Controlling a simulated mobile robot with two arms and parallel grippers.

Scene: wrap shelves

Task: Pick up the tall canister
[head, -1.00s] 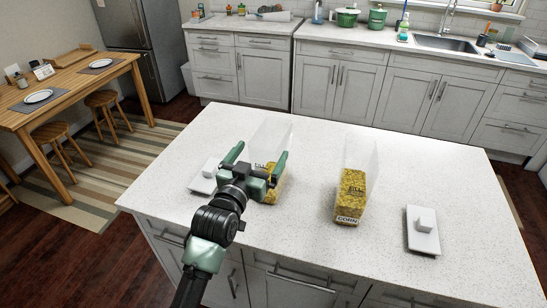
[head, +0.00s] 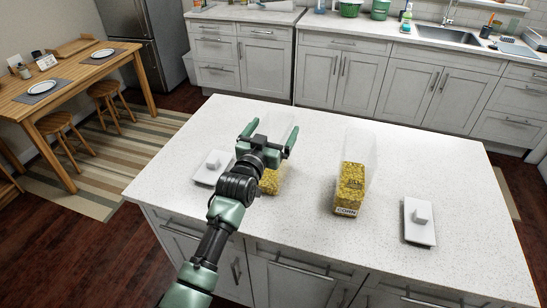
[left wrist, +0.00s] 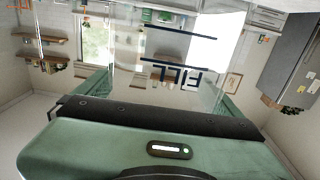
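Two clear tall canisters part-filled with yellow pieces stand on the island in the head view. The left canister (head: 270,183) is mostly hidden behind my left gripper (head: 269,131). The right canister (head: 352,182) has a label reading CORN. My left gripper's green fingers are spread wide, one on each side of the left canister's clear upper part. In the left wrist view that canister's clear wall (left wrist: 165,75), with FILL marks, fills the space between the fingers. I cannot tell whether the fingers touch it. My right gripper is not in view.
A white lid with a knob (head: 212,167) lies left of the left canister. Another white lid (head: 420,222) lies at the right of the island (head: 310,225). The counter between the canisters is clear. Cabinets and a sink (head: 445,37) line the back.

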